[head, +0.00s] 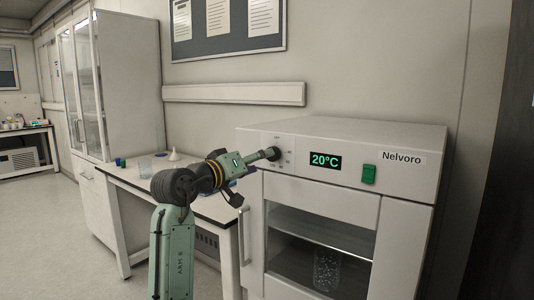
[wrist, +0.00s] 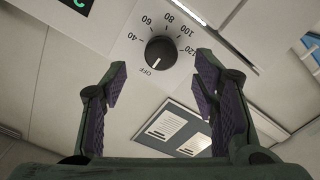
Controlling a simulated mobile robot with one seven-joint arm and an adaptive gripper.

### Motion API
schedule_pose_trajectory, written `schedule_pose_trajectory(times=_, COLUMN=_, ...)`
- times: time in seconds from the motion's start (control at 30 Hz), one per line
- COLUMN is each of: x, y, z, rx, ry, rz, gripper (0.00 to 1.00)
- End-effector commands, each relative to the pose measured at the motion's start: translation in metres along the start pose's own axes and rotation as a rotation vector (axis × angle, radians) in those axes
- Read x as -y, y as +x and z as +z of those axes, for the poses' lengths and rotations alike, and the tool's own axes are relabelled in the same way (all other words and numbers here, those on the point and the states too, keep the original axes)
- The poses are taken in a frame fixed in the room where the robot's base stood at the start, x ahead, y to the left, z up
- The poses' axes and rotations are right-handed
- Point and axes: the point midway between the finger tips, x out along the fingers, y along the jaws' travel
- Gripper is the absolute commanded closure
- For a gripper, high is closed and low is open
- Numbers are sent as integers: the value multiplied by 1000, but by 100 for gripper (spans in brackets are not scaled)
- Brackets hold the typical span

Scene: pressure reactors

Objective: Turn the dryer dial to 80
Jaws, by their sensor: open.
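The dryer (head: 400,188) is a white box with a black dial (head: 275,154) at the left of its front panel. In the wrist view the dial (wrist: 161,52) is a round black knob with a scale from OFF through 40, 60, 80, 100 and 120. Its white mark points at OFF. My gripper (wrist: 160,82) is open, its two purple-padded fingers spread to either side below the dial in that view, with nothing between them. In the head view my gripper (head: 262,155) is just left of the dial; whether it touches is unclear there.
The display (head: 325,161) reads 20°C, with a green switch (head: 369,174) to its right. The dryer door has a window and a handle (head: 243,236) on its left. A bench (head: 135,182) with small containers stands behind my arm. A notice board (head: 228,28) hangs on the wall.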

Motion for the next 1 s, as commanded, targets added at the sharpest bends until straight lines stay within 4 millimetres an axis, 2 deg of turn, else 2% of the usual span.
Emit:
schedule_pose_trajectory(times=0.03, x=-2, y=11, z=-2, rx=2, ry=0, rz=-1, gripper=46)
schedule_pose_trajectory(times=0.2, x=-1, y=40, z=-2, rx=0, ry=0, rz=-1, gripper=46)
schedule_pose_trajectory(times=0.4, x=0, y=58, z=-2, rx=-3, ry=2, rz=-1, gripper=46)
schedule_pose_trajectory(times=0.73, x=0, y=62, z=-1, rx=-4, ry=3, rz=-2, gripper=46)
schedule_pose_trajectory(times=1.0, x=0, y=61, z=-1, rx=-4, ry=2, rz=-1, gripper=64)
